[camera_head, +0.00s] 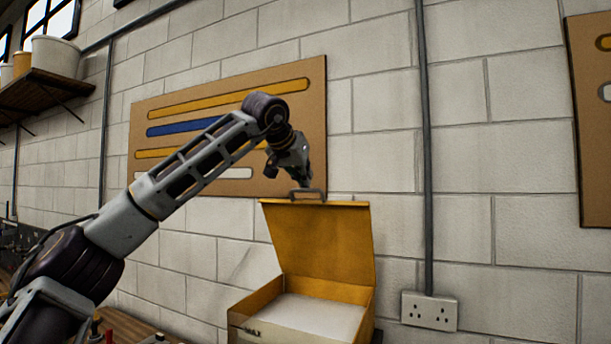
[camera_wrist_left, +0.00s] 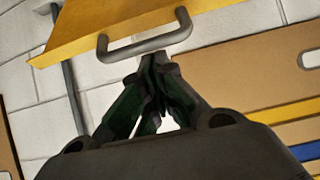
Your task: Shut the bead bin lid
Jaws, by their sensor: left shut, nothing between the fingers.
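The bead bin (camera_head: 368,324) is a yellow box with pale contents, in the lower middle of the head view. Its yellow lid (camera_head: 322,242) stands open, raised at the back and leaning toward the wall. A grey bar handle (camera_head: 307,193) sits at the lid's top edge. My left gripper (camera_head: 306,184) is shut and empty, pointing down right at the handle. In the left wrist view the closed fingertips (camera_wrist_left: 155,60) lie close to the handle (camera_wrist_left: 148,49), with the lid (camera_wrist_left: 105,27) beyond. I cannot tell whether they touch. My right gripper is out of view.
A brown board (camera_head: 140,120) with yellow, blue and white bars hangs on the block wall behind my left arm. A wall socket (camera_head: 430,311) and a vertical pipe (camera_head: 424,150) are right of the bin. A shelf (camera_head: 45,92) with pots is at far left.

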